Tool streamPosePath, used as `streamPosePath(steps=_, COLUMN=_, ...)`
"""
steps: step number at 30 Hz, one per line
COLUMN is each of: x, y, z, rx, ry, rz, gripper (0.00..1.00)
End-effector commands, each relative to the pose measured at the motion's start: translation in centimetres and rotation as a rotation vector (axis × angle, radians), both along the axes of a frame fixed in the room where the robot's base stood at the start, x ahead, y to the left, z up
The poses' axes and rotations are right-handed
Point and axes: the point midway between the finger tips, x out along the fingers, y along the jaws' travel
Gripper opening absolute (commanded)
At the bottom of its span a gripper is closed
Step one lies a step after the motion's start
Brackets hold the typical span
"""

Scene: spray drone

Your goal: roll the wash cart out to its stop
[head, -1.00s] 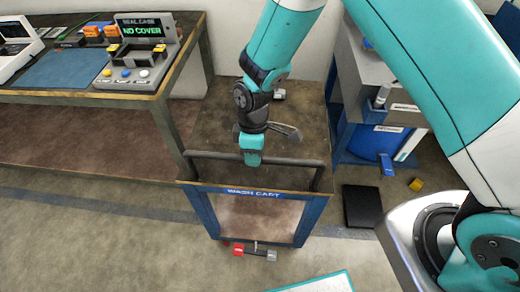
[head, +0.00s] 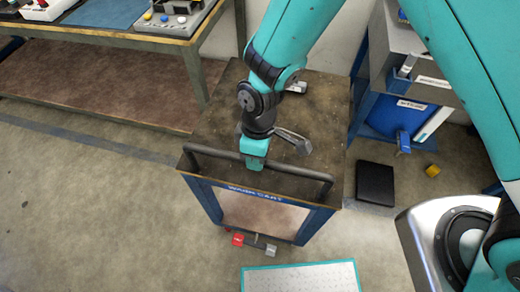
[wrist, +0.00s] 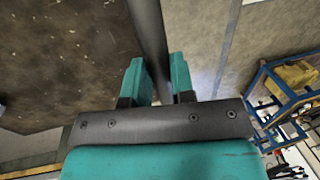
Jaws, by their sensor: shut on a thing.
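The wash cart (head: 215,115) has a dark top and a blue frame with a "WASH CART" label on its front. A dark push-bar handle (head: 300,176) runs along the cart's front edge. My gripper (head: 253,165) is shut on this handle, near its middle in the head view. In the wrist view, the handle (wrist: 148,30) passes between the two teal fingers of my gripper (wrist: 158,82). A red pedal (head: 237,240) and a grey pedal (head: 270,250) sit low at the cart's front.
A teal-edged white panel (head: 300,278) lies on the floor in front of the cart. A black mat (head: 375,183) and a yellow block (head: 432,170) are at right, near a blue bin (head: 400,115). A workbench (head: 120,35) stands at left. Floor at front left is clear.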

Motion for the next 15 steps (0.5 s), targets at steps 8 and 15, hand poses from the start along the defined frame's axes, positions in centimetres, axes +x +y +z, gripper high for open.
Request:
streamPosePath(steps=8, x=-0.41, y=0.48, z=0.12, rx=0.004, ry=0.004, rz=0.005, gripper=0.00)
streamPosePath(steps=15, x=-0.49, y=0.47, z=0.09, rx=0.003, ry=0.006, rz=0.007, gripper=0.41)
